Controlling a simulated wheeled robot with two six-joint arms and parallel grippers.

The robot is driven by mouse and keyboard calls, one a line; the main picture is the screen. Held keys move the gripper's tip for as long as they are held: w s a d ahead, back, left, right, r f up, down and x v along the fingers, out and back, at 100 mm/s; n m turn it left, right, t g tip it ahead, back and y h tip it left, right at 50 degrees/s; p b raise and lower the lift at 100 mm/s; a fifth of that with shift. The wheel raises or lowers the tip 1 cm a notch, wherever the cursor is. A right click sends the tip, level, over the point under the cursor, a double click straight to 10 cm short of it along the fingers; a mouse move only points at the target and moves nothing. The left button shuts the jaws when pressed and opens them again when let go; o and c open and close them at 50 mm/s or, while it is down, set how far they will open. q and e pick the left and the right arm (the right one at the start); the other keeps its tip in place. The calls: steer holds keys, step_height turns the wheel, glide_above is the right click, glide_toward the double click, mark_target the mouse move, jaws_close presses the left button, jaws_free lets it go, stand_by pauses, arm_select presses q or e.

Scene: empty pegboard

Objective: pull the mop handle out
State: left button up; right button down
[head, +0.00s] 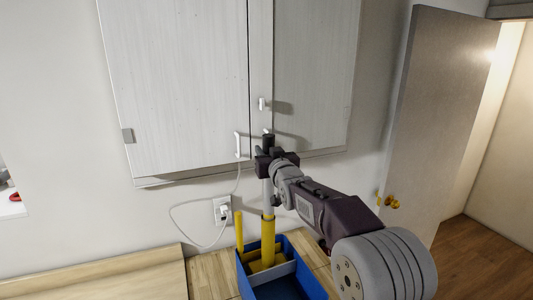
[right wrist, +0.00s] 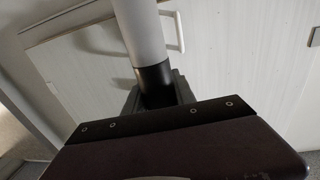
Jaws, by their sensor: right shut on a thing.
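The mop handle is an upright pole with a black top, a grey shaft and a yellow lower part (head: 268,230). Its lower end goes down into a blue bin (head: 241,275), where the end is hidden. My right gripper (head: 266,158) is shut on the handle near its black top, in front of the wall cabinet. In the right wrist view, the pale grey shaft (right wrist: 140,35) and a black section meet the dark jaws (right wrist: 155,95). My left gripper is in neither view.
A grey-white cabinet (head: 180,80) hangs close behind my gripper. A cable with a plug (head: 223,212) runs on the wall. Another yellow piece (head: 239,230) stands in the bin. A wooden top (head: 95,280) lies left, a door (head: 440,110) right.

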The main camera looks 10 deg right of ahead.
mark_target(267, 136)
steer(key=shift+r+p, duration=1.45)
steer(key=shift+r, duration=0.8)
steer(key=shift+f, duration=0.1)
